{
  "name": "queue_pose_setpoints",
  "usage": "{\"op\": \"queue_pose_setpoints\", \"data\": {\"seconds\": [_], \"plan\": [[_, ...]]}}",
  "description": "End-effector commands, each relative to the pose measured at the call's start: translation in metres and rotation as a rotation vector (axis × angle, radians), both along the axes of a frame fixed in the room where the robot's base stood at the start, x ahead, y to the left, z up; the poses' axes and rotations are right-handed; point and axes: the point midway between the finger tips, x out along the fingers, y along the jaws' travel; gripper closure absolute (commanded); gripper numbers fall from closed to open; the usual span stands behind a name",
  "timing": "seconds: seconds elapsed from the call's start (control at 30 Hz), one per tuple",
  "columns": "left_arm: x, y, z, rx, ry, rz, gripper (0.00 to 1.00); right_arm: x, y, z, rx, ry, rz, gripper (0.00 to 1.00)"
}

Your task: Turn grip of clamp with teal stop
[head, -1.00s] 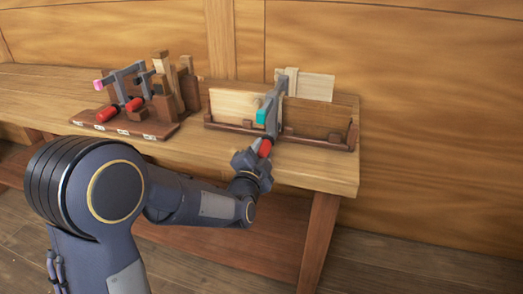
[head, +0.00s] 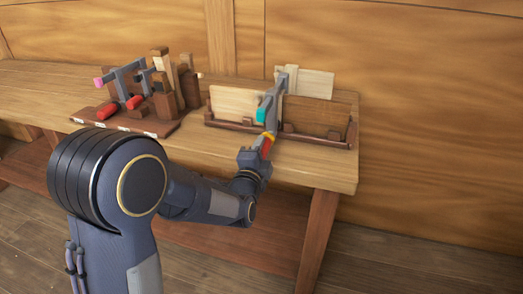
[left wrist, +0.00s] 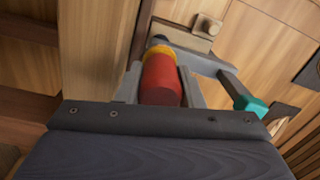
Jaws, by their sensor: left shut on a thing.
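The clamp (head: 278,100) has a grey frame and stands over the boards in the wooden holder at the right of the bench. Its teal stop (head: 263,110) is at the upper left of its bar; the stop also shows in the left wrist view (left wrist: 249,103). The clamp's red grip (left wrist: 161,80) with a yellow band points toward me. My left gripper (head: 264,149) is shut on the red grip, with one finger on each side of it in the left wrist view (left wrist: 160,88). My right gripper is not in view.
A brown rack (head: 115,122) at the left holds other clamps with red grips, one with a pink stop (head: 98,82), and several wooden blocks. The wooden bench (head: 320,176) has free surface in front of the holder. A panelled wall stands behind.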

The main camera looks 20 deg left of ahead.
Motion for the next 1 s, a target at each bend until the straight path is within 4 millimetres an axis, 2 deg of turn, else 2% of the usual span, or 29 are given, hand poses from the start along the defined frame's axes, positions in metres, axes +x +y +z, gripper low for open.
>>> {"op": "queue_pose_setpoints", "data": {"seconds": [0.17, 0.2, 0.33, 0.77, 0.87, 1.0], "plan": [[-0.001, 0.0, -0.004, 0.0, 0.01, 0.0, 0.89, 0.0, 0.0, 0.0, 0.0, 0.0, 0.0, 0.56], [-0.001, 0.0, -0.004, 0.0, 0.01, 0.0, 0.61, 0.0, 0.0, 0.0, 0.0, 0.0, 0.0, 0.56], [-0.001, 0.0, -0.003, 0.0, 0.008, -0.001, 0.44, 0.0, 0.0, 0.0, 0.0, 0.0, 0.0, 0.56], [-0.001, -0.001, -0.005, -0.041, 0.014, -0.004, 0.44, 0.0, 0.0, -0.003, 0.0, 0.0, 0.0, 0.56], [-0.001, -0.001, -0.006, -0.137, 0.018, -0.01, 0.44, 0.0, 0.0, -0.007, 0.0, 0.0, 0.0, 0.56], [-0.001, -0.001, -0.007, -0.363, 0.027, -0.021, 0.44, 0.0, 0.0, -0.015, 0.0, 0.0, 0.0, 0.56]]}}
